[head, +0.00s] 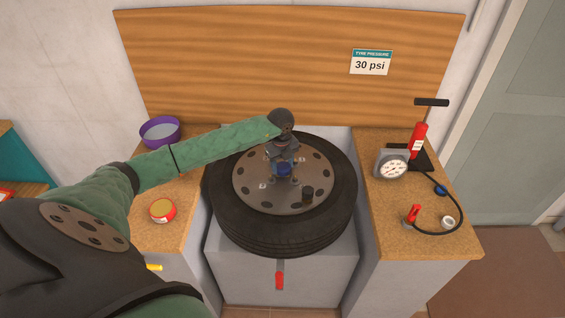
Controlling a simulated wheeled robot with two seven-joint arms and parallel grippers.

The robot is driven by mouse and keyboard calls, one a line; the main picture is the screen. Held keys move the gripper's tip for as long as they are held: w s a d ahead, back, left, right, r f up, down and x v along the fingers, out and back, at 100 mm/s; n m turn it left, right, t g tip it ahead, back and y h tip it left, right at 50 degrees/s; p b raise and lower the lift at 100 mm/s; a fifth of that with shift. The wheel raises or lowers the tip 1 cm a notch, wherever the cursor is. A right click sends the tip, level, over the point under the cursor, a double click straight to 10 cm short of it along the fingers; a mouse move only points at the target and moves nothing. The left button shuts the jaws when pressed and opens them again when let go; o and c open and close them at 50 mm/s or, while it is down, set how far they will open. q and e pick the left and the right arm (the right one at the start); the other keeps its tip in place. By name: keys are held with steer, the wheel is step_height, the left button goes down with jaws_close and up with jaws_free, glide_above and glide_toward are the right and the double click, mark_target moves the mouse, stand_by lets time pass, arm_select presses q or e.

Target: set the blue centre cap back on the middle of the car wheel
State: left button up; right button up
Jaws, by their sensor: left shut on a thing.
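The car wheel (330,229) lies flat on a grey stand, its grey steel disc (249,187) with round holes facing up. My left gripper (284,175) is over the middle of the disc, pointing down, and is shut on the blue centre cap (284,169). The cap shows between the fingers, partly hidden by them. I cannot tell whether the cap touches the disc or hangs just above it. My right gripper is not in view.
A purple bowl (160,131) and a red tin (162,211) are on the left counter. A red pump (418,140), a gauge (392,163) and a black hose lie on the right counter.

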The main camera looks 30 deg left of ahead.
arm_select(q)
steer(key=shift+f, duration=0.15)
steer(key=o, duration=0.7)
steer(key=shift+o, duration=0.3)
